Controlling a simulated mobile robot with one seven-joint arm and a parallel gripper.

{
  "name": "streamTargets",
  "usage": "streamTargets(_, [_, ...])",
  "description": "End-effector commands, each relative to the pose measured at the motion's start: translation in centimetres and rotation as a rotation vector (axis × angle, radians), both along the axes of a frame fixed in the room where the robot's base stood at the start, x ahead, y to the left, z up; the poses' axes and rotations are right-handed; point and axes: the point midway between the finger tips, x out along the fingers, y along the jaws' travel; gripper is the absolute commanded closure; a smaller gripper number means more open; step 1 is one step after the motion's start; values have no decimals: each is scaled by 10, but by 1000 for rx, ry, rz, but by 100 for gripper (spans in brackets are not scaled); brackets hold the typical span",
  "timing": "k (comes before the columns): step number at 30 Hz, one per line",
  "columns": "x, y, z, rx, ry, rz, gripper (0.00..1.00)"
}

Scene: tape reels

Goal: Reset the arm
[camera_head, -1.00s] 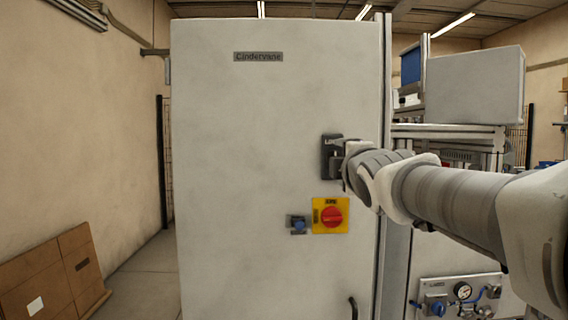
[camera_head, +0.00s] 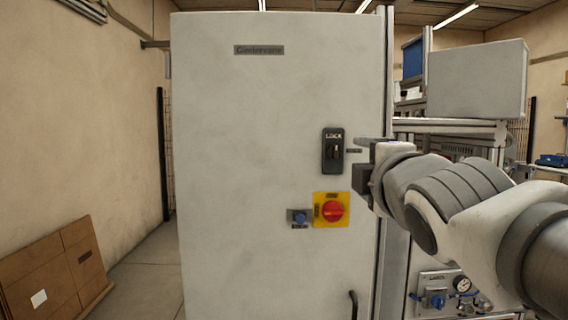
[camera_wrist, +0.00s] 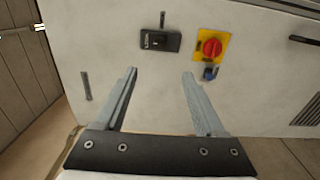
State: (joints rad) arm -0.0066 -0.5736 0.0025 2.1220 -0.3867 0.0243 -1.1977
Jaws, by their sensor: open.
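My gripper (camera_wrist: 160,88) is open and empty in the wrist view, with its two fingers spread apart in front of the cabinet door. In the head view my gripper (camera_head: 358,155) is seen from the side, just right of the black lock (camera_head: 333,150) and apart from it. My arm reaches in from the right edge. The lock also shows in the wrist view (camera_wrist: 160,41), beyond the fingertips.
The tall pale cabinet (camera_head: 260,120) fills the middle. On its door are a red rotary switch on a yellow plate (camera_head: 332,210) and a blue knob (camera_head: 299,217). Equipment with a grey box (camera_head: 475,80) stands to the right. Cardboard (camera_head: 55,270) leans at the left wall.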

Motion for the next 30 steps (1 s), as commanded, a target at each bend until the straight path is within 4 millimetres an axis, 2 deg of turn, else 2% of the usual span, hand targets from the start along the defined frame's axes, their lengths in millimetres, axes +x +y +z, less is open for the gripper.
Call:
streamTargets(7, [0,-1,-3,12,8,-3,28])
streamTargets(11, [-6,-6,-29,136,88,-33,28])
streamTargets(14, [-18,-14,-75,345,220,-99,28])
streamTargets(18, [-52,-20,-155,712,442,-263,28])
streamTargets(20, [-71,-19,-188,866,530,-352,28])
streamTargets(24, [-126,-12,-258,1196,719,-609,28])
streamTargets(27, [-171,-2,-301,1403,834,-834,28])
streamTargets(28, [-176,-1,-293,1432,846,-870,28])
streamTargets(30, [-172,-2,-260,1421,838,-852,28])
